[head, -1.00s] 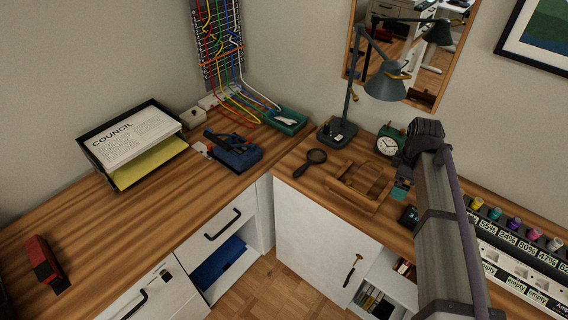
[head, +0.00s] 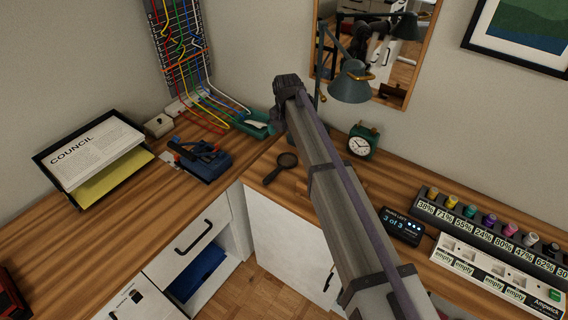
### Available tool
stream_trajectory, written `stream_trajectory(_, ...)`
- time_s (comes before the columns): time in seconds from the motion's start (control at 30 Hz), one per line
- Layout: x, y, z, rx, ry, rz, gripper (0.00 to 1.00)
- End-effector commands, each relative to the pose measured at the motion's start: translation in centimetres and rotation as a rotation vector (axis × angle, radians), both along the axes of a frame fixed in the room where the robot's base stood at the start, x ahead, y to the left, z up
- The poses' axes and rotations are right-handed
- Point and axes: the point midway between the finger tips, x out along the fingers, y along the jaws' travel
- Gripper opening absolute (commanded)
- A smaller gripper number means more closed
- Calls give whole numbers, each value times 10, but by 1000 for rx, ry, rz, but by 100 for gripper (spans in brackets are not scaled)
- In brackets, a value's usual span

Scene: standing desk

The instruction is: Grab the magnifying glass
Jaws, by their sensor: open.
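The magnifying glass (head: 286,161) lies flat on the wooden desk near its front edge, just left of my arm. Its round dark-rimmed lens is at the back and its dark handle points toward the front left. It is in full view and nothing touches it. My arm crosses the picture from the lower right, and its visible upper end stands above and behind the glass in the picture. The jaws of my gripper cannot be made out.
My arm hides most of the wooden stand and lamp base. Desk around the glass is clear.

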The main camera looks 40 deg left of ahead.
Motion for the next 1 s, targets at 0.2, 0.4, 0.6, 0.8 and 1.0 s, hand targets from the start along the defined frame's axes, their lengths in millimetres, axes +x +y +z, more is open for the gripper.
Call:
stream_trajectory(0.2,0,-1,-51,0,0,-3,100)
stream_trajectory(0.4,0,-1,-54,0,0,-4,100)
stream_trajectory(0.6,0,0,-90,0,0,-4,100)
stream_trajectory(0.8,0,-1,-106,0,0,-4,100)
stream_trajectory(1.0,0,-1,-103,0,0,-4,95)
